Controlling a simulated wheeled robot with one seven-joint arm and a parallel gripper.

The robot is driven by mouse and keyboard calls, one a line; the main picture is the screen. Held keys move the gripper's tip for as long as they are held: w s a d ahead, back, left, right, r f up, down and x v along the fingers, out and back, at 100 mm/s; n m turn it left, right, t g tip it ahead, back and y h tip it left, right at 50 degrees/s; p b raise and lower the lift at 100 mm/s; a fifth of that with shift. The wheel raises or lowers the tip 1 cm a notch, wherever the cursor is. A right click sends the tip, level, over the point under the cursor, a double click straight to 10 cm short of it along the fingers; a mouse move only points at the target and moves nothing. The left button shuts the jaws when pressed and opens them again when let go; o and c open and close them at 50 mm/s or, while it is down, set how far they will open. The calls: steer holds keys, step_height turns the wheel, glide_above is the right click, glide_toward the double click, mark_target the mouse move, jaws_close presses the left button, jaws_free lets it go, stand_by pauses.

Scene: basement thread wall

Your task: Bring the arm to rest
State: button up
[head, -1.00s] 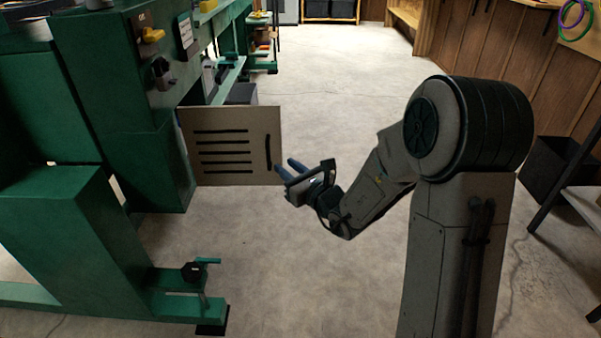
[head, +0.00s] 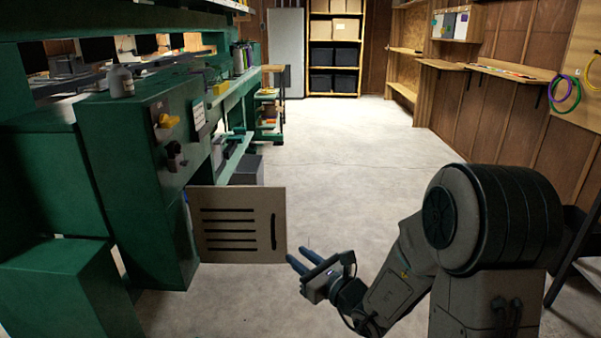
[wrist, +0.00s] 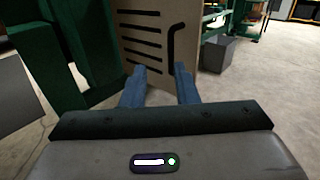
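My gripper (head: 298,263) is at the lower middle of the head view, at the end of my bent arm. Its two blue fingers point left towards a slotted panel door (head: 240,225), which stands open from the green machine (head: 135,150). In the wrist view the fingers (wrist: 160,85) are spread apart with nothing between them. The panel (wrist: 145,40) stands ahead of them there, with its dark slots and handle showing. In the head view a small gap shows between the fingertips and the panel's right edge.
A dark bin (head: 246,170) stands behind the panel, by the green bench. Shelves with boxes (head: 335,55) stand at the back wall. A wooden wall with coiled cables (head: 565,92) is on the right. The concrete floor (head: 340,160) in the middle is clear.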

steer(key=s+a+r+n+g+p, duration=0.2)
steer(key=s+r+n+g+p, duration=0.4)
steer(key=s+r+n+p, duration=0.25)
steer(key=s+a+r+n+g+p, duration=0.2)
steer(key=s+r+n+g+p, duration=0.55)
steer(key=s+r+n, duration=0.2)
steer(key=s+d+r+n+t+h+p, duration=0.1)
steer(key=s+d+r+n+h+p, duration=0.1)
steer(key=d+r+n+h+p, duration=0.2)
steer(key=s+d+r+n+t+h+p, duration=0.1)
steer(key=s+d+r+n+h+p, duration=0.2)
steer(key=d+r+p, duration=0.8)
steer(key=d+r+n+h, duration=0.1)
steer(key=d+n+h, duration=0.1)
steer(key=d+h, duration=0.1)
steer(key=shift+s+h, duration=0.3)
steer(key=shift+h, duration=0.5)
steer(key=shift+d+t, duration=0.1)
steer(key=shift+t, duration=0.15)
